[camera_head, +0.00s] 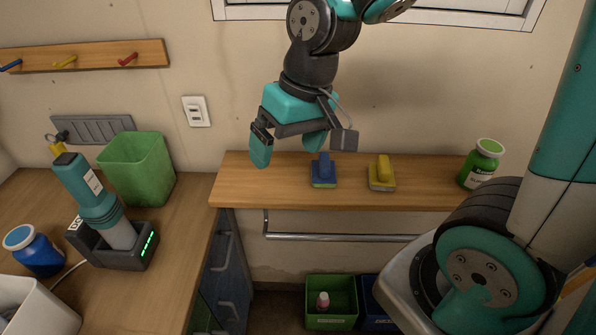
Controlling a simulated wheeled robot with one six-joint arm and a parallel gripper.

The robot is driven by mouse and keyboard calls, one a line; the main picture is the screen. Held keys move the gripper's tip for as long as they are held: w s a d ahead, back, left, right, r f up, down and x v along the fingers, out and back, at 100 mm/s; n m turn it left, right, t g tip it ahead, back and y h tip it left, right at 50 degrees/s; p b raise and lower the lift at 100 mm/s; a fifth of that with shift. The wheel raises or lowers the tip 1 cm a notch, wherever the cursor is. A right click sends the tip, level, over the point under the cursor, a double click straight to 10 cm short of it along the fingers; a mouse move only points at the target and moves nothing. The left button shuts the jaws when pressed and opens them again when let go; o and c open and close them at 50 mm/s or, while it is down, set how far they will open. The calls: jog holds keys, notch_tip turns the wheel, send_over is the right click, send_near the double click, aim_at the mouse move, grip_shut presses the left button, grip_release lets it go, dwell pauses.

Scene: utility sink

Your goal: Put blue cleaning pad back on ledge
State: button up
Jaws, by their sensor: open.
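The blue cleaning pad (323,173), with an upright blue handle and a green-yellow lower edge, sits on the wooden ledge (260,190) against the wall. My gripper (288,148) is open and empty. It hangs above and to the left of the blue pad in the picture, with its two teal fingers pointing down. The right finger shows close to the pad's handle, but I cannot tell the exact gap in depth.
A yellow cleaning pad (381,173) stands right of the blue one, and a green jar (481,164) farther right. A metal rail (340,237) runs below the ledge. Green (331,300) and blue (372,305) bins stand beneath. The left counter holds a green bin (137,168) and a bottle in a dock (120,250).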

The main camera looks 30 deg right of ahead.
jog(key=s+a+r+n, duration=0.2)
jog(key=s+n, duration=0.1)
jog(key=s, duration=0.2)
jog(key=s+a+r+n+g+y, duration=0.1)
jog(key=s+a+n, duration=0.2)
jog(key=s, duration=0.2)
jog(key=shift+s+a+r, duration=0.35)
jog(key=shift+f+b, duration=0.6)
jog(key=shift+b, duration=0.05)
